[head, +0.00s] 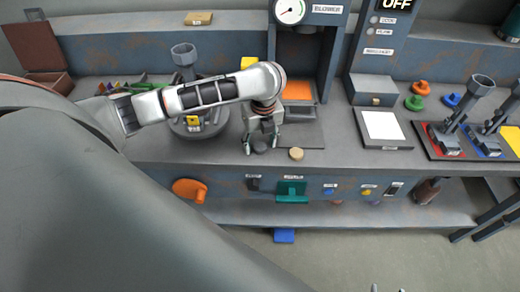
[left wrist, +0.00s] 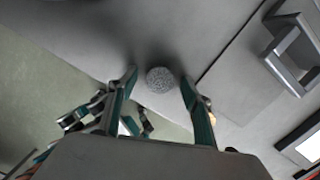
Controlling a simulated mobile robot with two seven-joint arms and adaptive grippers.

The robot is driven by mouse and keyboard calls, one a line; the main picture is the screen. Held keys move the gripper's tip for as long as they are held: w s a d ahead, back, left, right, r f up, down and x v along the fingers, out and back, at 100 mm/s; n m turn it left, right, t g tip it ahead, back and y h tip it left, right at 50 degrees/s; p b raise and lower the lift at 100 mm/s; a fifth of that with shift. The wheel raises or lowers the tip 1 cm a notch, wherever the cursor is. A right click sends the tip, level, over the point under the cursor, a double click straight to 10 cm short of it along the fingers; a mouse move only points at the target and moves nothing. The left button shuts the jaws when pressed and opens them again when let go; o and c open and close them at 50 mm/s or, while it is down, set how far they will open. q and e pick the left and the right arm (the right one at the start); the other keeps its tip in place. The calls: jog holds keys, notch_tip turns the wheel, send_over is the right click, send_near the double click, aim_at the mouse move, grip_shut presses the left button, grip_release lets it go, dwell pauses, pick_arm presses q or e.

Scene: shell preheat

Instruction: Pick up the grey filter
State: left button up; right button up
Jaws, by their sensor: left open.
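The grey filter (left wrist: 160,80) is a small, round, speckled disc on the grey bench top in the left wrist view. In the head view the filter (head: 260,147) is a dark disc near the bench's front edge. My left gripper (head: 262,151) is open above it, pointing down. In the left wrist view the fingers of the left gripper (left wrist: 160,92) stand on either side of the filter, with gaps visible on both sides. Only the fingertips of my right gripper (head: 388,290) show at the bottom of the head view, apart and away from the bench.
A tan disc (head: 296,154) lies just right of the filter. The blower (head: 304,60) stands behind, and a round grey base (head: 199,125) is to the left. A white-topped plate (head: 382,126) and a coloured tray (head: 437,155) are to the right. A teal bracket (head: 291,190) projects from the bench front.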

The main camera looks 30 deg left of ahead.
pick_arm(q)
jog(key=c, duration=0.9)
jog(key=shift+r, duration=0.2)
